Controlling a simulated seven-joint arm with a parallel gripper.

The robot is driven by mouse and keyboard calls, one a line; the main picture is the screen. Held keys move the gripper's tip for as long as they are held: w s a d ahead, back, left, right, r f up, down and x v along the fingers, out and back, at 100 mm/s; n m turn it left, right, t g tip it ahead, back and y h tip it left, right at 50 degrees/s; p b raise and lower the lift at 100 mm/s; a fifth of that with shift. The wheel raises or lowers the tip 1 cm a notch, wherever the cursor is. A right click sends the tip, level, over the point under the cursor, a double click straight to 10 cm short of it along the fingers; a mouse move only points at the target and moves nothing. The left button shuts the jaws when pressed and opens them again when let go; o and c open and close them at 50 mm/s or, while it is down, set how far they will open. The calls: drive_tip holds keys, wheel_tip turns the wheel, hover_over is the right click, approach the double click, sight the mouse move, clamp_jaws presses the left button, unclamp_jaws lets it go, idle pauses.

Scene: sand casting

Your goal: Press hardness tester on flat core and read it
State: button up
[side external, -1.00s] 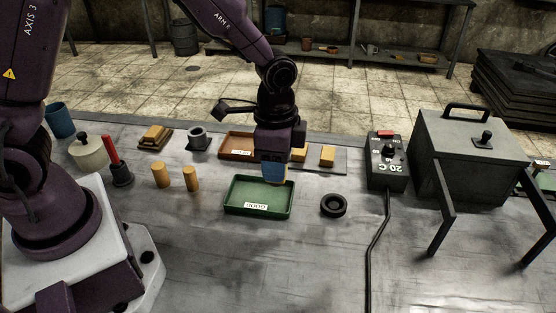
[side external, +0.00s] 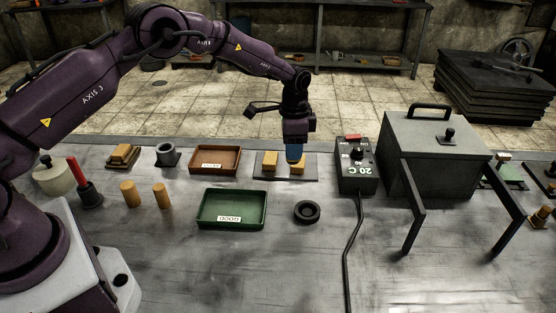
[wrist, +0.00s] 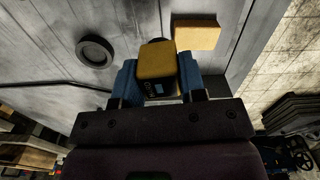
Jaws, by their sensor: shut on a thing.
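The display is too small to read. The left-hand flat core (side external: 270,161) lies on the plate, clear of my gripper. I cannot tell whether the tester touches the core.
The green GOOD tray (side external: 232,222) and an orange-brown tray (side external: 215,172) are empty. A black ring (side external: 307,212) lies in front of the plate. A control box (side external: 356,178) with a cable stands close on the right, beside a grey oven (side external: 440,165). Tan cylinders (side external: 130,195) stand left.

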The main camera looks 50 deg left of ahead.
drive_tip(key=w+a, duration=0.1)
drive_tip(key=w+a+r, duration=0.1)
drive_tip(key=w, duration=0.1)
drive_tip(key=r, duration=0.1)
drive_tip(key=w+r+m, duration=0.1)
drive_tip(key=r, duration=0.1)
drive_tip(key=shift+w+a, duration=0.2)
drive_tip(key=shift+f, duration=2.9)
drive_tip(key=shift+f, duration=0.7)
drive_tip(key=shift+r, duration=0.15)
wheel_tip(320, 180, up, 7)
